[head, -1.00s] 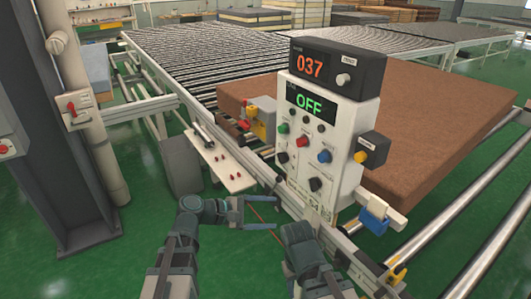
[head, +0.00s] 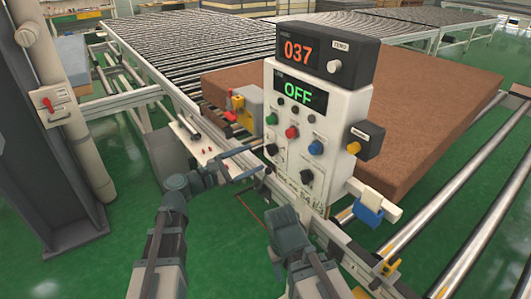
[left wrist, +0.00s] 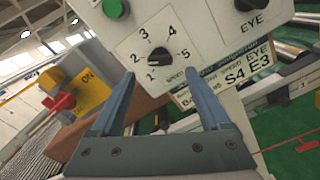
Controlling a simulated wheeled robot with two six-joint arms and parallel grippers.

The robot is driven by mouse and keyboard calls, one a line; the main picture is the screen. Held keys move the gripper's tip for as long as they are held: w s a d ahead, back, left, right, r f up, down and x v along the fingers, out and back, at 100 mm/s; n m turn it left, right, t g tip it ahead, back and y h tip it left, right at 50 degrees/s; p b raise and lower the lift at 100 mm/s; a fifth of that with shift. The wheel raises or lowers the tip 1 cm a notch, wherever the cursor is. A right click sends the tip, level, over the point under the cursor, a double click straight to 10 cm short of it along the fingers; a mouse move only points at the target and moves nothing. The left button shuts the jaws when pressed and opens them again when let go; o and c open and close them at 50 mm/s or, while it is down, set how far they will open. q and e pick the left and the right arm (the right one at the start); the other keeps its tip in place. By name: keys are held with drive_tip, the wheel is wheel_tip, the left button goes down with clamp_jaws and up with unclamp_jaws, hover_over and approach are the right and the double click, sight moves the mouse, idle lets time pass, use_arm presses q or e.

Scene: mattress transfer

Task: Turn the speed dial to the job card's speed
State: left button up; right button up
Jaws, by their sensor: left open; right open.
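The speed dial is a black knob (head: 279,151) at the lower left of the white control box (head: 345,110). In the left wrist view the dial knob (left wrist: 158,62) sits amid numbers 1 to 5; I cannot tell surely which one it points at. The job card (left wrist: 232,72) below it reads S4 E3. My left gripper (head: 262,160) is open just in front of the dial; its two fingers (left wrist: 160,82) frame the knob's lower side without visibly gripping it. My right gripper (head: 287,225) is open, low in front of the box, its fingertips hard to make out.
The box displays read 037 and OFF. Green (head: 271,119), red (head: 292,132) and blue (head: 316,147) buttons sit close around the dial, with another black knob (head: 306,176) below right. A yellow switch box (head: 247,105) stands left. A brown mattress (head: 420,120) lies behind.

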sight(271, 150)
use_arm(q)
drive_tip(key=x, duration=0.6)
clamp_jaws()
idle(0.4)
